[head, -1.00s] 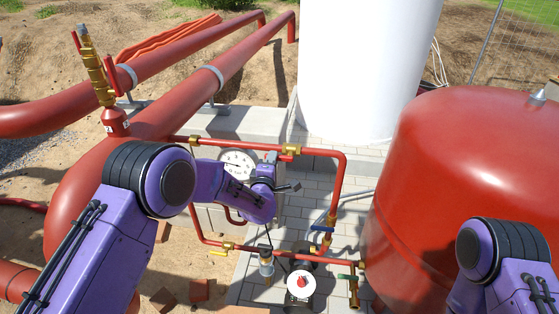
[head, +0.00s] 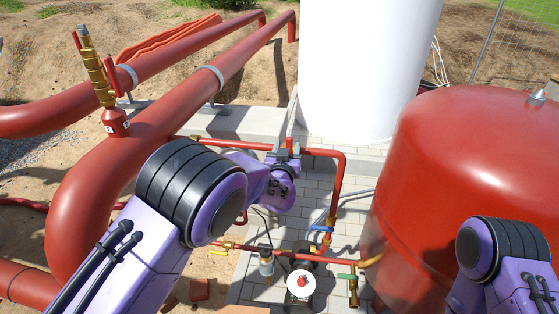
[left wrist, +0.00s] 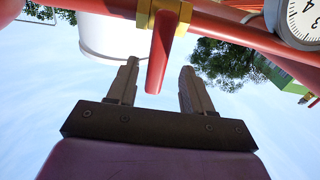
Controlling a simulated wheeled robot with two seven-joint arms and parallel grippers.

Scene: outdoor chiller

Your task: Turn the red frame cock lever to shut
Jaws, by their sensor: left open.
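The red frame cock lever (left wrist: 160,58) shows in the left wrist view, sticking out from a brass valve body (left wrist: 164,12) on a red pipe. My left gripper (head: 285,148) is at the upper red pipe of the frame in the head view and hides the cock there. In the left wrist view its fingers are open, one on each side of the lever. A gap shows on both sides of the lever, so neither finger appears to touch it. My right gripper is out of view.
A round gauge (left wrist: 303,20) sits close by in the left wrist view. A blue-handled valve (head: 321,228), a yellow-handled valve (head: 226,246) and a green-handled valve (head: 347,276) are lower on the frame. A red tank (head: 470,180) stands right, a white cylinder (head: 365,65) behind.

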